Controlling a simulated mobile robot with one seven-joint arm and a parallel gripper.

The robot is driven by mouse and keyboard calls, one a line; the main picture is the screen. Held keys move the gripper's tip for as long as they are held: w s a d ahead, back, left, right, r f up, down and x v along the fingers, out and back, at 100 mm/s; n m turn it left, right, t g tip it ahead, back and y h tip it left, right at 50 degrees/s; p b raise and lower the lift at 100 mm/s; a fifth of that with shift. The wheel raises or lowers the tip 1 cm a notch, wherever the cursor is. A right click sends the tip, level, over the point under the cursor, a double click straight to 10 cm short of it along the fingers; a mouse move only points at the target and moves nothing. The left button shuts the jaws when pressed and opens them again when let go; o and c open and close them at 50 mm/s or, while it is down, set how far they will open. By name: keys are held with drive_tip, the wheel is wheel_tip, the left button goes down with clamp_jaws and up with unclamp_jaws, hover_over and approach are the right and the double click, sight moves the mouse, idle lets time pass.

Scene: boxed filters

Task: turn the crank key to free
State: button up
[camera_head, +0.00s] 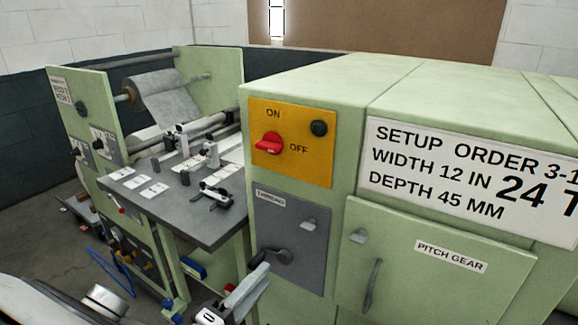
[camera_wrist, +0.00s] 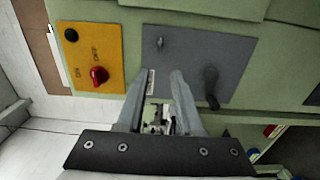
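The crank key looks to be the dark crank (camera_head: 278,256) on the grey panel (camera_head: 295,235) of the green machine. Its arm points left from its hub in the head view. In the wrist view the dark crank (camera_wrist: 211,88) lies to the right of both fingers, apart from them. My gripper (camera_head: 262,272) is just below and left of the crank in the head view. In the wrist view my gripper (camera_wrist: 163,78) has a gap between its fingers, with nothing held.
A yellow plate (camera_head: 290,150) with a red ON/OFF switch (camera_head: 268,144) sits above the panel. A small grey tab (camera_head: 308,224) is above and right of the crank. A door handle (camera_head: 373,285) sticks out at right. A grey worktable (camera_head: 205,227) juts out at left.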

sight(309, 225)
drive_tip(key=b+x, duration=0.1)
drive_tip(key=x, duration=1.5)
clamp_jaws()
